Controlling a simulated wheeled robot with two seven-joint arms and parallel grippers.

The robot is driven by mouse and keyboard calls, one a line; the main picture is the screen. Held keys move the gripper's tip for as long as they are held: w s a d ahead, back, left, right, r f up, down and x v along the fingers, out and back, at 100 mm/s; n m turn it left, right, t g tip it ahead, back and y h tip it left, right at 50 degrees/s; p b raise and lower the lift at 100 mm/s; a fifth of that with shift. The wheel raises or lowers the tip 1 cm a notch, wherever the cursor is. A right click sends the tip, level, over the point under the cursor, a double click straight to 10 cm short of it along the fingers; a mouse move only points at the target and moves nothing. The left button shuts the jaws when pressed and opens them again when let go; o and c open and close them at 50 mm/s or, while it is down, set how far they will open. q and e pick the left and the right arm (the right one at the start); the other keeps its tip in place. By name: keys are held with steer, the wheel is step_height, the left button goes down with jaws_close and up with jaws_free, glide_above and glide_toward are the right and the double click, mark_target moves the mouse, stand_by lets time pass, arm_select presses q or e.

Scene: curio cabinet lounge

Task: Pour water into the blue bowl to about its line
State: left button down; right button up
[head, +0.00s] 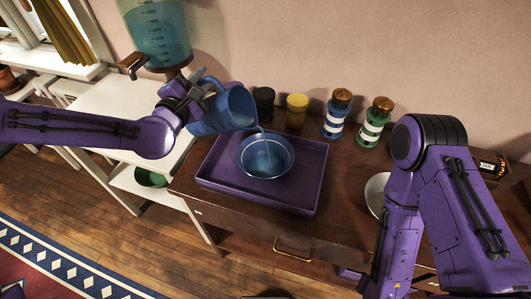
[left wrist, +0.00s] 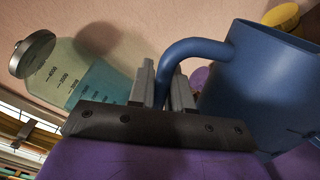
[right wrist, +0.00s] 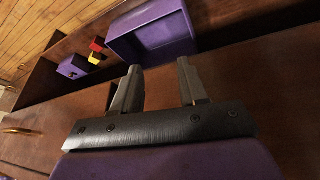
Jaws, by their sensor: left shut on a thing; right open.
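My left gripper (head: 190,97) is shut on the handle of a blue jug (head: 230,108), and the grip also shows in the left wrist view (left wrist: 164,85). The jug is tilted toward the right, with its lip above the blue bowl (head: 284,168). A thin stream of water (head: 262,131) runs from the lip into the bowl. The bowl stands upright on a purple tray (head: 312,185). Water seems to be inside it, but I cannot tell its level against the line. My right gripper (right wrist: 158,85) is open and empty in the right wrist view.
A glass water dispenser (head: 160,40) stands on the white table (head: 110,95) at left. Behind the tray are a black jar (head: 263,102), a yellow jar (head: 296,110) and striped jars in blue (head: 336,115) and green (head: 375,123). A pale dish (head: 376,192) sits partly behind my right arm.

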arm_select(q)
steer(key=shift+s+d+m+b, duration=0.2)
steer(key=shift+d+m+b, duration=0.1)
steer(key=shift+d+m, duration=0.6)
stand_by(2.6)
steer(key=shift+s+d+f+m+b, duration=0.2)
steer(key=shift+d+f+m+b, duration=0.15)
steer(key=shift+d+m, duration=0.25)
stand_by(2.8)
steer(key=shift+a, duration=0.1)
